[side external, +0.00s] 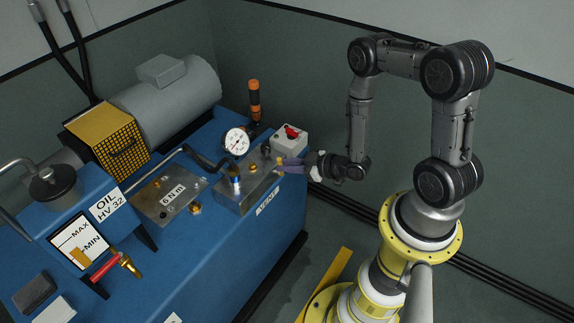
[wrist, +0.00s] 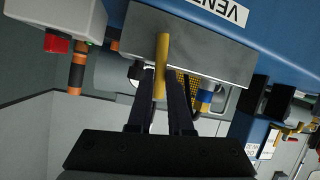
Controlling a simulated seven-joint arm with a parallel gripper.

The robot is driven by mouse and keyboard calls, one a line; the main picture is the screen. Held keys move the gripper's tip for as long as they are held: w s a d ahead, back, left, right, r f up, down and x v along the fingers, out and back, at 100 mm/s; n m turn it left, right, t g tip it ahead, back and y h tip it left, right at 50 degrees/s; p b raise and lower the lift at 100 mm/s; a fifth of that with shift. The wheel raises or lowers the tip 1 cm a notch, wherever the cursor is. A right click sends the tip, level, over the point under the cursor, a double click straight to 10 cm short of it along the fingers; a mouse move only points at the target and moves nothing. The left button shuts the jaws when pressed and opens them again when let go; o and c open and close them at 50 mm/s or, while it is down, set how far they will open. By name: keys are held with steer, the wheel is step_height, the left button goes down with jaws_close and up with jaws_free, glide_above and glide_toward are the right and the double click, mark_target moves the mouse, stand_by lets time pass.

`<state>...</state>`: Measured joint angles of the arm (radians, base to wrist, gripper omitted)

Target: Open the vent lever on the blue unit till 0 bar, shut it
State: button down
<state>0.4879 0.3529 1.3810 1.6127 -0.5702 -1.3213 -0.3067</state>
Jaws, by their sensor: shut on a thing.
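The vent lever is a yellow bar (wrist: 163,60) standing out from a grey metal block (wrist: 205,50) in the wrist view. My gripper (wrist: 161,82) has one dark finger on each side of the bar and is shut on it. In the side view my gripper (side external: 287,164) is at the right end of the grey block (side external: 232,201) on the blue unit (side external: 262,253), and hides most of the lever. A round white pressure gauge (side external: 237,141) stands behind the block; its reading is too small to tell. A white label (wrist: 225,10), partly cut off, shows upside down in the wrist view.
A white box with a red switch (side external: 291,133) and an upright orange-and-black handle (side external: 254,98) stand close behind my gripper. The floor right of the unit is clear up to my base.

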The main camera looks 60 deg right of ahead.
steer(key=c, duration=0.8)
jaws_free()
steer(key=shift+c, duration=0.2)
steer(key=v, duration=1.3)
steer(key=shift+s+r, duration=0.2)
steer(key=shift+s, duration=0.15)
